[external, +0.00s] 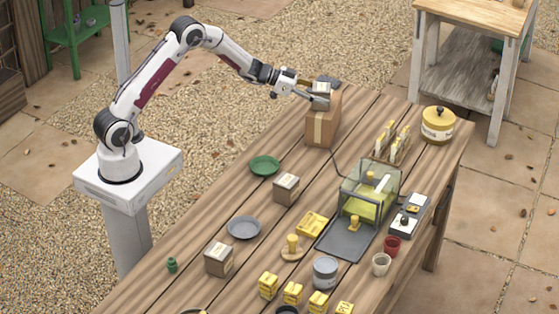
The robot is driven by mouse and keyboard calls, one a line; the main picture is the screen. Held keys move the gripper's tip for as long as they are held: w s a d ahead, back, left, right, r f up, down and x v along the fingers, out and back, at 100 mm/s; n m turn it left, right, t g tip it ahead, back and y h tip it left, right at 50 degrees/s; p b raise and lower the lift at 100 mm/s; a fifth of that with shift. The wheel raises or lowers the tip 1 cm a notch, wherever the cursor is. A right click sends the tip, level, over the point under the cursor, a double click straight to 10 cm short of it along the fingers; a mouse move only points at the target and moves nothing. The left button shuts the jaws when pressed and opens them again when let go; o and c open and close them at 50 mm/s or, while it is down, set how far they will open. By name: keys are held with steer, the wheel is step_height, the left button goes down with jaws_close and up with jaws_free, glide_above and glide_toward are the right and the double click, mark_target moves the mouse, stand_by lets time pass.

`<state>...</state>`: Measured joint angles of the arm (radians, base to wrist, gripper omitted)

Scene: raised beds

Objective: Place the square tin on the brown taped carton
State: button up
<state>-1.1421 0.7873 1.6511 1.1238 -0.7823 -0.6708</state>
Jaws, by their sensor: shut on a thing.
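The brown taped carton (322,130) stands upright at the far end of the wooden table, with a pale tape strip down its front. My gripper (317,98) is at the carton's top, reaching in from the left. It is shut on the square tin (321,88), a small grey-brown block partly hidden by the fingers. The tin is over the carton's top. I cannot tell whether its underside touches the carton or is slightly above it.
Two small labelled boxes (287,188) (219,259), a green plate (265,165) and a grey plate (244,228) lie nearer. A glass-sided case (370,190), a yellow lidded pot (438,124) and a rack (392,143) stand to the right. A dark item (329,80) shows behind the carton.

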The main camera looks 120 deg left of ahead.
steer(key=o, duration=1.3)
steer(key=shift+f, duration=0.1)
steer(key=shift+s+d+r, duration=0.15)
steer(key=shift+s+r, duration=0.2)
steer(key=shift+v, duration=5.6)
steer(key=shift+w, duration=0.1)
